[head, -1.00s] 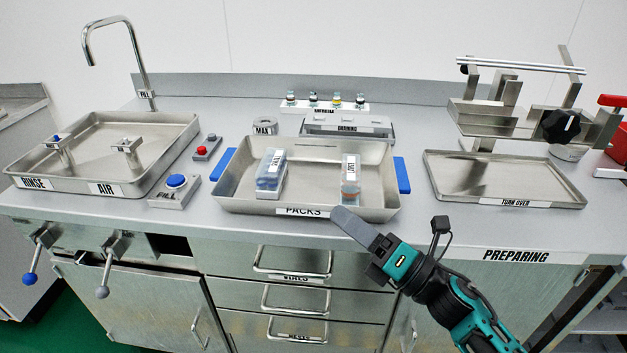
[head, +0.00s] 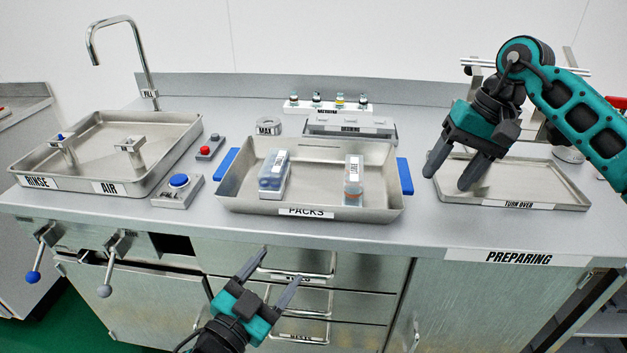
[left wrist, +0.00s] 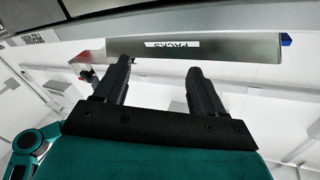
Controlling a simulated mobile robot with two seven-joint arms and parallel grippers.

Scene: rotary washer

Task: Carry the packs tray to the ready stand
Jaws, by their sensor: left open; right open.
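The packs tray (head: 335,205) is a steel tray labelled PACKS on the counter, with a blue handle at its left end (head: 226,164) and another at its right end (head: 405,176). A blue-filled pack (head: 273,174) and a clear pack (head: 353,180) stand in it. My left gripper (head: 281,264) is open and empty in front of the counter, below the tray's front. In the left wrist view, the tray (left wrist: 215,48) lies beyond the open fingers (left wrist: 159,68). My right gripper (head: 448,178) is open and empty, right of the right handle. I see no stand marked ready.
The TURN OVER tray (head: 550,185) lies under my right gripper. A RINSE/AIR basin (head: 165,160) and a blue FILL button (head: 178,181) are at the left. Small bottles (head: 339,101) stand behind the packs tray. The counter's front strip is clear.

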